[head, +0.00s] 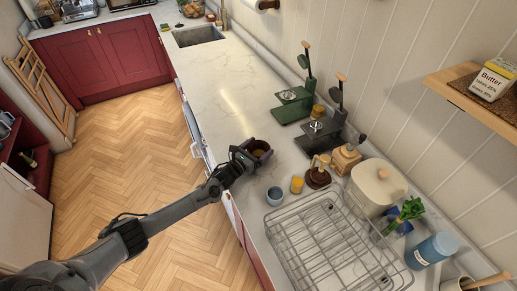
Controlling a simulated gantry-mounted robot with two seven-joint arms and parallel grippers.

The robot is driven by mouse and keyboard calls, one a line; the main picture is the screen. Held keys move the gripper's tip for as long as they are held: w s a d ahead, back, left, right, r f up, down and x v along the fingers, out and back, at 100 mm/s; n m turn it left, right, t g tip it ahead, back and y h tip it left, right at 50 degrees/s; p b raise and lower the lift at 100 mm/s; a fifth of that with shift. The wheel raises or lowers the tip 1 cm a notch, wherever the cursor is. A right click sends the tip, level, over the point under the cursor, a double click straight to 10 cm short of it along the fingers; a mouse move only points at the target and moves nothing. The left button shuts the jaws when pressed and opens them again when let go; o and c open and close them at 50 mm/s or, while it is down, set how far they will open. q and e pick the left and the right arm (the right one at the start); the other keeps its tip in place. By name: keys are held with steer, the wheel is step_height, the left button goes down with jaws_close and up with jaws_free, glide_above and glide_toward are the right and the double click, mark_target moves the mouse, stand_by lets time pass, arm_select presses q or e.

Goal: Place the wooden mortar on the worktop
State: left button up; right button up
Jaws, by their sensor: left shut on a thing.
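A small dark brown bowl, the wooden mortar (264,145), is at the front edge of the white marble worktop (225,85). My left gripper (247,156) is shut on the mortar's near left side. The mortar looks about upright, and its inside is lighter brown. I cannot tell whether its base touches the worktop or is a little above it. The gripper hides its near side. My right gripper is not in view.
A blue-grey cup (275,196), an orange jar (296,184) and a brown pot (317,178) stand nearby. Green (292,106) and dark lever devices stand by the wall. A wire rack (328,245) fills the near worktop. The worktop toward the sink (198,36) is clear.

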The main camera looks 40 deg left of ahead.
arm_select(q)
steer(key=o, duration=0.8)
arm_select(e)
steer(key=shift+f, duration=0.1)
arm_select(q)
steer(key=shift+o, duration=0.4)
steer(key=shift+r, duration=0.1)
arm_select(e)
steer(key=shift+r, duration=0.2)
arm_select(q)
steer(key=shift+s+a+p, duration=0.1)
steer(key=shift+s+p, duration=0.2)
steer(key=shift+s, duration=0.3)
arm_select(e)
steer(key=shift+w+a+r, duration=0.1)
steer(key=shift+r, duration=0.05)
arm_select(q)
steer(key=s, duration=0.6)
steer(key=s+p, duration=0.1)
steer(key=s, duration=0.2)
steer(key=shift+s+a, duration=0.2)
steer(key=shift+a, duration=0.05)
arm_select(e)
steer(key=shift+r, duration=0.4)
arm_select(q)
steer(key=shift+s, duration=0.7)
